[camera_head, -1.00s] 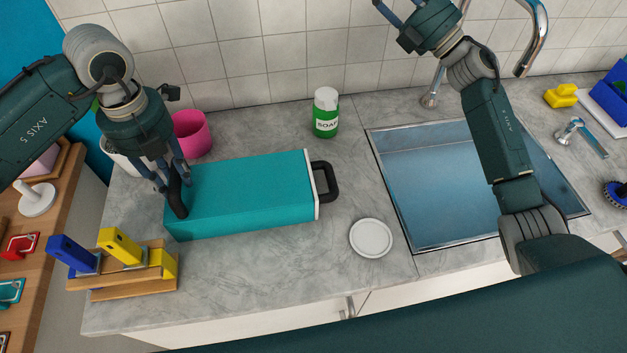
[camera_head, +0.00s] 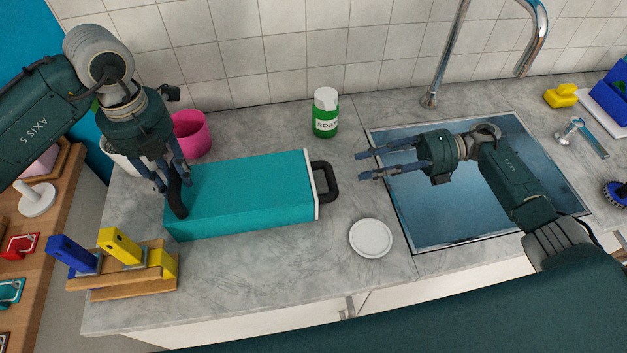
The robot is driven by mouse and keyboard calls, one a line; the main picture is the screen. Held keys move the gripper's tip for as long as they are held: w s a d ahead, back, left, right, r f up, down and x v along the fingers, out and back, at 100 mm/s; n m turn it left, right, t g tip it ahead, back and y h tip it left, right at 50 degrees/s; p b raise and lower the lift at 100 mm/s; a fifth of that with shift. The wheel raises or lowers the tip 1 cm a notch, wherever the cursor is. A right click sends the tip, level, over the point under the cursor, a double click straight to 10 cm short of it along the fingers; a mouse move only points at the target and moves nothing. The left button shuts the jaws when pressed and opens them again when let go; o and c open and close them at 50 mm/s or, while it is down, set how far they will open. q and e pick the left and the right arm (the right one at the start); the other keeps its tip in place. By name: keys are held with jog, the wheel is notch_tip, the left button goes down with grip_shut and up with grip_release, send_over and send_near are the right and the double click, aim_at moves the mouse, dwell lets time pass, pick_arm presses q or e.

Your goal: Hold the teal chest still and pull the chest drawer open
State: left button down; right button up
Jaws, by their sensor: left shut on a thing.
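The teal chest (camera_head: 245,195) lies on the grey counter. Its white-edged drawer front (camera_head: 313,186) is on the right end, flush against the chest body, with a black loop handle (camera_head: 329,181). A black handle (camera_head: 176,194) stands at the chest's left end. My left gripper (camera_head: 172,180) points down and is shut on that left handle. My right gripper (camera_head: 362,165) is open and empty, fingers pointing left toward the drawer handle, a short gap to its right. It is above the counter and sink edge.
A green soap bottle (camera_head: 325,114) and a pink cup (camera_head: 190,134) stand behind the chest. A wooden rack (camera_head: 135,282) with blue and yellow handles stands at front left. A tall faucet (camera_head: 437,75) rises behind the sink.

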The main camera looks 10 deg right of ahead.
aim_at(332, 182)
jog(key=shift+s+f, duration=0.25)
jog(key=shift+s, duration=0.05)
jog(key=shift+a, duration=0.25)
jog(key=a, duration=0.2)
jog(key=a+f, duration=0.1)
jog(key=a, duration=0.5)
jog(key=shift+s+a+f, duration=0.1)
jog(key=shift+a+f, duration=0.15)
jog(key=shift+c, duration=0.3)
